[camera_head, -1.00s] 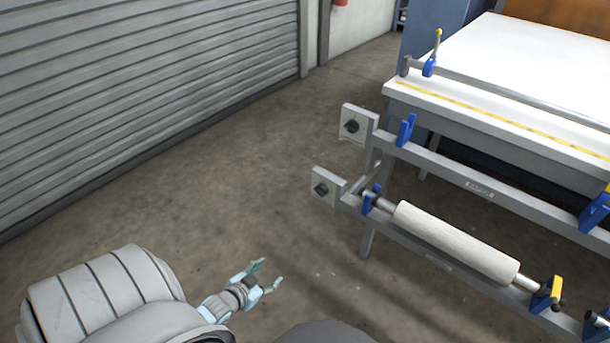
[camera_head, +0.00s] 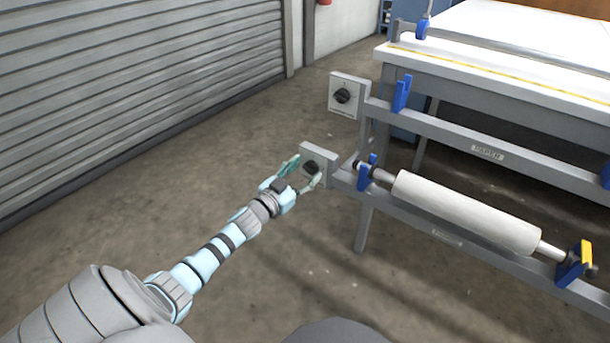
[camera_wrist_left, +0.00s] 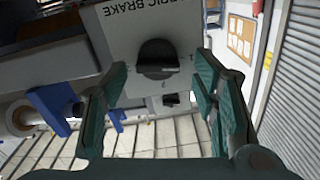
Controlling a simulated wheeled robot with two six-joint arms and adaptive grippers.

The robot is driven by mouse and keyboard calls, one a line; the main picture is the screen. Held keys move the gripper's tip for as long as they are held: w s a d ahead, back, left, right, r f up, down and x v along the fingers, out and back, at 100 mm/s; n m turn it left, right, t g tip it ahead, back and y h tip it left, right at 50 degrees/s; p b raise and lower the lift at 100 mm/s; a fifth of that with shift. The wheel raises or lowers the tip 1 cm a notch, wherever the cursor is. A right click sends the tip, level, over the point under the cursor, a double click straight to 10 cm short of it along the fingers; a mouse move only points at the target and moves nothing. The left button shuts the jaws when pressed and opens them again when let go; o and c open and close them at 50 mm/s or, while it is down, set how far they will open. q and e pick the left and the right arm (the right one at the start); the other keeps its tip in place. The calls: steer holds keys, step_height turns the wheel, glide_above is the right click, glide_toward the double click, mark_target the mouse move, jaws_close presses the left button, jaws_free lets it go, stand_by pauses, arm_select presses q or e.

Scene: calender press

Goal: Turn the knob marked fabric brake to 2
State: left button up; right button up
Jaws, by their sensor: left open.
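The lower square grey plate (camera_head: 326,153) on the left end of the roller frame carries a black knob (camera_head: 311,168). In the left wrist view, the near plate (camera_wrist_left: 120,28) has partly cut-off lettering ending in "BRAKE", upside down. Its black knob (camera_wrist_left: 157,55) has a mark like a 1 to its right; its setting is unclear. My left gripper (camera_head: 302,172) is open at the lower plate, its fingers on either side of the knob in the head view. In the wrist view, the knob appears between the fingertips, with no clear contact. My right gripper is out of view.
A second plate with a black knob (camera_head: 343,95) is above, on the upper rail. A white roll (camera_head: 465,212) lies in blue brackets (camera_head: 367,172) to the right. A white table (camera_head: 480,35) stands behind. The floor towards the shutter (camera_head: 130,75) is clear.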

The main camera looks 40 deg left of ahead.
arm_select(q)
steer(key=shift+w+d, duration=0.1)
steer(key=shift+w, duration=0.2)
steer(key=shift+f, duration=0.1)
steer(key=c, duration=1.2)
